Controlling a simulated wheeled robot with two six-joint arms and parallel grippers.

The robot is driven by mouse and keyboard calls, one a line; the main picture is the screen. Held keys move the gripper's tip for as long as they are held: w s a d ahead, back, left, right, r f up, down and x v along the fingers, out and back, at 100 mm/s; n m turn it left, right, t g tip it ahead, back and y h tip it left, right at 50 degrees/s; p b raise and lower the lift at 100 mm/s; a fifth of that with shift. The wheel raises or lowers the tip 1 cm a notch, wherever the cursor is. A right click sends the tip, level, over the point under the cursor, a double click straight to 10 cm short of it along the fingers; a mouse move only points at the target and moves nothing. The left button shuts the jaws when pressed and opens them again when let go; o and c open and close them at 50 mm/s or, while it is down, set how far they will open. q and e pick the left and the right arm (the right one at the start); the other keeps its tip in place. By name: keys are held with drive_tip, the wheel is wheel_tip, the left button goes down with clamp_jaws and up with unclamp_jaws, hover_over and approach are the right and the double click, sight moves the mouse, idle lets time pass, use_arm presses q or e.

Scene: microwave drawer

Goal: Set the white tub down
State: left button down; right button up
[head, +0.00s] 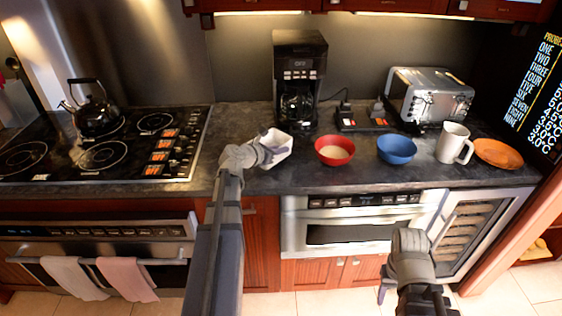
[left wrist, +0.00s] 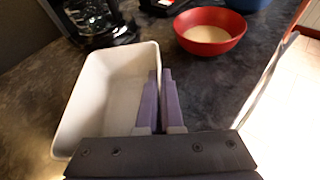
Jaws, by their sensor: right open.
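The white tub (head: 279,146) is at the counter's front, left of the red bowl and in front of the coffee maker. It looks empty and tilted in the left wrist view (left wrist: 92,100). My left gripper (head: 265,155) is closed on the tub's near side wall, its two purple fingers (left wrist: 162,100) close together at the rim. I cannot tell whether the tub's base touches the counter. My right gripper (head: 388,288) is low in front of the microwave drawer, open, with its fingers mostly hidden by its own wrist.
The dark counter (head: 235,120) also holds a red bowl (head: 334,150), blue bowl (head: 397,149), white mug (head: 454,144), orange plate (head: 498,153), coffee maker (head: 300,75) and toaster (head: 430,95). The stove (head: 100,150) with a kettle (head: 92,108) is left. The microwave drawer (head: 350,232) is below.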

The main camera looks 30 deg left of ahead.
sight(281, 157)
use_arm(q)
wheel_tip(281, 157, down, 4)
drive_tip(key=b, duration=0.3)
drive_tip(key=shift+r, duration=0.2)
drive_tip(key=c, duration=1.5)
unclamp_jaws()
drive_tip(key=shift+f+b, duration=0.2)
drive_tip(key=shift+b, duration=0.1)
drive_tip(key=shift+c, duration=0.2)
drive_tip(key=o, duration=0.5)
drive_tip(key=shift+c, duration=0.2)
drive_tip(key=shift+r, duration=0.1)
drive_tip(key=shift+r+p, duration=0.2)
drive_tip(key=shift+p, duration=0.1)
drive_tip(key=p+v, duration=0.4)
drive_tip(key=v, duration=0.8)
